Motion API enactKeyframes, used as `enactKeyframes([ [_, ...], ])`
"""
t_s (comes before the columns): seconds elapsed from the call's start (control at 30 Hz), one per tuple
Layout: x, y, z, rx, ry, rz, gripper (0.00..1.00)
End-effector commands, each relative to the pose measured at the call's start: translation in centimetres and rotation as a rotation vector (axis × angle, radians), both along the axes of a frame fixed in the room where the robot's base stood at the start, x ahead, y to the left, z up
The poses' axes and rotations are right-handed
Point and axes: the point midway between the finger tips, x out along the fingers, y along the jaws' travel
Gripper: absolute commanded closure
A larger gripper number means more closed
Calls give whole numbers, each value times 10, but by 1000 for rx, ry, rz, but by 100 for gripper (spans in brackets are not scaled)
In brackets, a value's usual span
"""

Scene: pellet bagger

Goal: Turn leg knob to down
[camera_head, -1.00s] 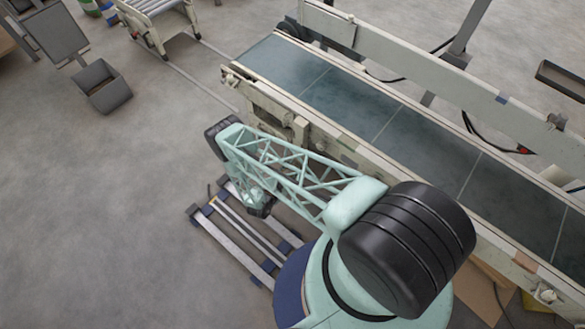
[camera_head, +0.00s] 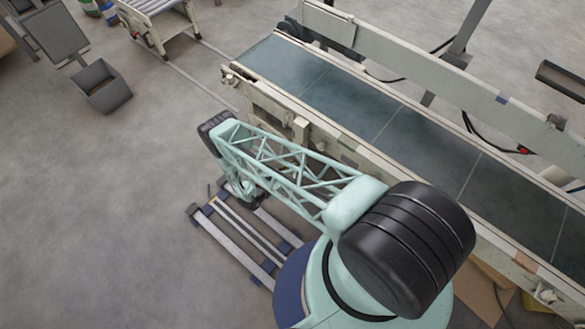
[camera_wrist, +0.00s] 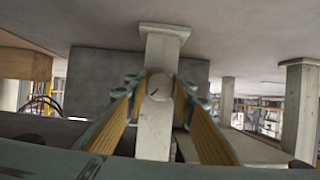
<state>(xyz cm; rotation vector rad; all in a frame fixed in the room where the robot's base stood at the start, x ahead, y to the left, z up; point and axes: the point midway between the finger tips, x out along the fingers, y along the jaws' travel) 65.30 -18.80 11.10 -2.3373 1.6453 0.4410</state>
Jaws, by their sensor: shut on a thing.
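A round pale knob (camera_wrist: 158,83) sits on a pale upright leg (camera_wrist: 153,135) in the middle of the wrist view. My gripper (camera_wrist: 159,92) is shut on the knob, with its yellow-padded fingers on either side. The knob's markings and pointing direction are not clear. In the head view my arm reaches beside the near side of the conveyor (camera_head: 430,139). The knob and the fingertips are hidden there.
More pale legs (camera_wrist: 298,110) stand at the right of the wrist view, with shelving behind. In the head view, a grey bin (camera_head: 103,88) and a roller table (camera_head: 160,20) stand at upper left. Open floor lies left of my arm.

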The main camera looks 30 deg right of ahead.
Motion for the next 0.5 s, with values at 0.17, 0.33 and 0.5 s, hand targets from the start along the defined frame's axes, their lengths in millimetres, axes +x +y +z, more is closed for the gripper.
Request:
enactKeyframes([
  [0.17, 1, 0, 0, -34, 94, 0, 88],
  [0.33, 1, 0, 0, -66, 185, 0, 88],
  [0.5, 1, 0, 0, -98, 275, 0, 88],
])
